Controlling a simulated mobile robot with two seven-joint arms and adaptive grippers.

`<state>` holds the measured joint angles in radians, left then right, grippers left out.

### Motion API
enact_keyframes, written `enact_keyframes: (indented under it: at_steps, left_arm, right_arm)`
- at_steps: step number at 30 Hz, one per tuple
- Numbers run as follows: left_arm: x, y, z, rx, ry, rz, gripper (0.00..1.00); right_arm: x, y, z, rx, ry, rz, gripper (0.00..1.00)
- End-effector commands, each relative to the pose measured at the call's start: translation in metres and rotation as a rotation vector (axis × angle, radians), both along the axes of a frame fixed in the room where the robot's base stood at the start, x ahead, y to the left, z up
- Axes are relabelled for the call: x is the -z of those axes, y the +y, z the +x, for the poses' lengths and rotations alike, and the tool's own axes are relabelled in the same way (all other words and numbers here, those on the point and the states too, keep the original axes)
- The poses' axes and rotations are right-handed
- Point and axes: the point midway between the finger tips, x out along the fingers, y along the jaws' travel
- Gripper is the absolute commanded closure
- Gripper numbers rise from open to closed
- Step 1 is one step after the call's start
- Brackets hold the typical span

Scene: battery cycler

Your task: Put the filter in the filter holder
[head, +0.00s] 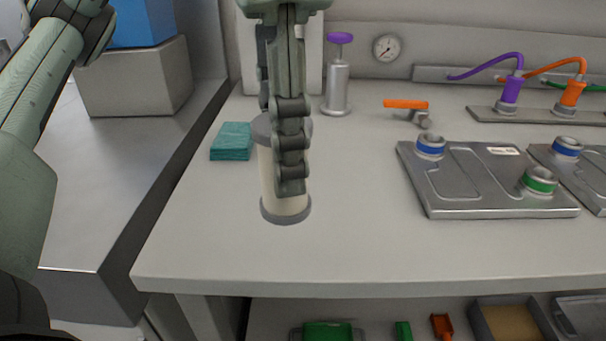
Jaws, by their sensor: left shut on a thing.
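The filter appears to be a cream cylinder (268,175) with grey end caps, upright at the left part of the bench. My left gripper (288,185) comes down from above in front of it and is shut on it. The fingers hide much of its middle and right side. The filter's lower cap appears at or just above the bench top; I cannot tell which. I cannot make out for sure which thing is the filter holder. My right gripper is not in view.
A teal cloth stack (231,141) lies left of the filter. Behind stand a silver cylinder with a purple knob (338,88) and an orange-handled valve (407,105). Grey metal plates with ports (480,195) lie right. The bench front (400,265) is clear.

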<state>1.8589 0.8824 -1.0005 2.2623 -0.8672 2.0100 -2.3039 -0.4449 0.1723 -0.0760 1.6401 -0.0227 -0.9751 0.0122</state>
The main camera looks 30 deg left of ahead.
Motion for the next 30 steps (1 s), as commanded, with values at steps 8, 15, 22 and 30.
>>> enact_keyframes:
  at_steps: [8,15,22,30]
  left_arm:
    - [0.039,0.023,0.059,-0.006,0.006,-0.002,0.90]
    - [0.054,0.031,0.081,-0.001,0.001,0.000,0.90]
    - [0.086,0.031,0.081,0.000,0.004,0.001,0.90]
    - [0.092,0.031,0.081,-0.002,-0.001,-0.001,0.90]
  right_arm:
    - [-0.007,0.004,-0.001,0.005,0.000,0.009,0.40]
    - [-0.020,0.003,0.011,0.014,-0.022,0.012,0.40]
    - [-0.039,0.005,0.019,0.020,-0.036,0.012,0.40]
    - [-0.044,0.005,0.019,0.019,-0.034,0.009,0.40]
